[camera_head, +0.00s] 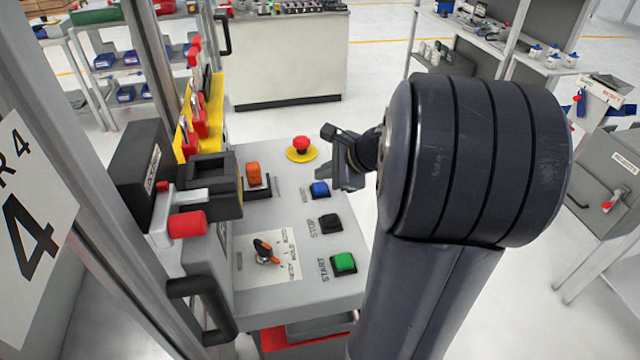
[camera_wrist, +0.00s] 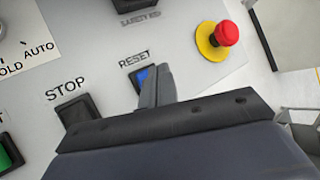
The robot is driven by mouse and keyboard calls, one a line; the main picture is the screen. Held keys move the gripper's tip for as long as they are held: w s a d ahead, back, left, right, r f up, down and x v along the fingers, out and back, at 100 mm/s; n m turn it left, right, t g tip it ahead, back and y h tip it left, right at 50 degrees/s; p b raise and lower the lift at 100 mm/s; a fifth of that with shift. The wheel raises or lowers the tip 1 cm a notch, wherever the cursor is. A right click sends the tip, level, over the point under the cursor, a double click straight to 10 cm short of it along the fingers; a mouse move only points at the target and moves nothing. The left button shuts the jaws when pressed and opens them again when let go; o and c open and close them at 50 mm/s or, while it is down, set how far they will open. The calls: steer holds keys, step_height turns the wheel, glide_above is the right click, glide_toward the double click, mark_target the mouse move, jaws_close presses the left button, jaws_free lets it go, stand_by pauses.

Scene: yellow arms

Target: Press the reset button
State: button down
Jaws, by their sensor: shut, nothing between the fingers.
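The reset button (camera_head: 319,189) is a blue square button on the grey control panel, between the orange switch and the black stop button. In the wrist view the blue button (camera_wrist: 140,78) sits just under the RESET label, and the fingers hide part of it. My gripper (camera_head: 340,183) is shut and empty, just right of the blue button in the head view. In the wrist view the fingertips (camera_wrist: 158,72) overlap the button's right side. I cannot tell whether they touch it.
A red emergency stop (camera_head: 301,146) on a yellow disc is close behind. The black stop button (camera_head: 330,224), green start button (camera_head: 343,263), mode selector (camera_head: 266,251) and orange switch (camera_head: 254,175) share the panel. A lockout latch with a red handle (camera_head: 187,224) stands left.

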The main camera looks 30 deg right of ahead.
mark_target(325, 188)
steer(key=shift+r+p, duration=1.9)
steer(key=shift+r, duration=0.5)
steer(key=shift+s+f, duration=0.1)
